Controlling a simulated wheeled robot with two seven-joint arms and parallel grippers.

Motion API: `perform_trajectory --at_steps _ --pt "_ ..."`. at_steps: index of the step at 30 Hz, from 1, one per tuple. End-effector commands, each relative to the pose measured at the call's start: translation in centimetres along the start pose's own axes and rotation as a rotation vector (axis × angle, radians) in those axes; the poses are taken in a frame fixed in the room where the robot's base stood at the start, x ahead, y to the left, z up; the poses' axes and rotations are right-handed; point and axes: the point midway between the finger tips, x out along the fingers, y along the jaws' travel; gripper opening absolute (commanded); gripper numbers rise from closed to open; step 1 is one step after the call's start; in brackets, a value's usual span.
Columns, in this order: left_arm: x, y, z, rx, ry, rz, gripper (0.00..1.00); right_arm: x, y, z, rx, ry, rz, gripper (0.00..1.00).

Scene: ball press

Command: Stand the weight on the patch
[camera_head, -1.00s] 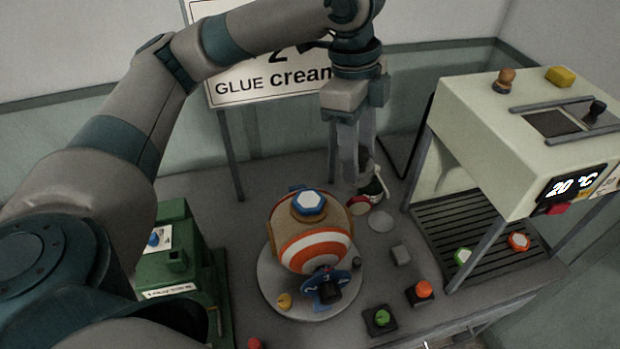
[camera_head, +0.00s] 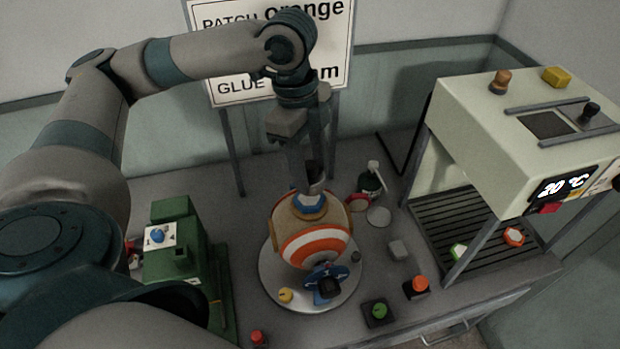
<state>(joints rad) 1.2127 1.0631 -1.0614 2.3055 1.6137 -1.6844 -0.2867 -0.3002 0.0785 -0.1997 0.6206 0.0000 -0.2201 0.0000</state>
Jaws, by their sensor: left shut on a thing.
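The ball (camera_head: 316,249), tan with orange and white bands, sits on a round grey plate (camera_head: 277,279). A blue-edged patch (camera_head: 309,209) lies on its top, partly hidden by my left gripper and what it holds. My left gripper (camera_head: 313,182) points down over the top of the ball, shut on the weight (camera_head: 315,176), a dark piece mostly hidden between the fingers. The weight is just above or at the patch; I cannot tell if they touch. My right gripper is not in view.
A green machine (camera_head: 185,260) stands at the left. A cream press-like box (camera_head: 490,150) stands over a slatted rack at the right. A pot with a brush (camera_head: 371,182), a grey block (camera_head: 398,250), and green (camera_head: 379,311) and orange (camera_head: 419,284) buttons are near the ball. A sign stands behind.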

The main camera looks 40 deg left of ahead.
Motion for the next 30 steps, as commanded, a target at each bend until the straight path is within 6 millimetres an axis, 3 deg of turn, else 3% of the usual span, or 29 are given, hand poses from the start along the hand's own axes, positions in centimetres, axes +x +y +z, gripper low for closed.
perform_trajectory --at_steps 12,25,26,28,30 --pt "3.5 0.1 0.6 -0.001 -0.001 0.001 0.04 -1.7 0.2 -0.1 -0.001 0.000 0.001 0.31" --pt "4.1 0.0 0.6 0.000 0.000 0.000 0.04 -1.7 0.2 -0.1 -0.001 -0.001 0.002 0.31" --pt "4.1 0.0 0.6 0.000 -0.001 0.001 0.48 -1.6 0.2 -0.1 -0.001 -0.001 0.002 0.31" --pt "4.1 0.0 0.6 0.000 -0.001 0.000 0.62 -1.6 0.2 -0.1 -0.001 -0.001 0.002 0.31" --pt "4.1 0.0 0.6 0.000 -0.001 0.000 0.62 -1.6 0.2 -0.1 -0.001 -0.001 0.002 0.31"
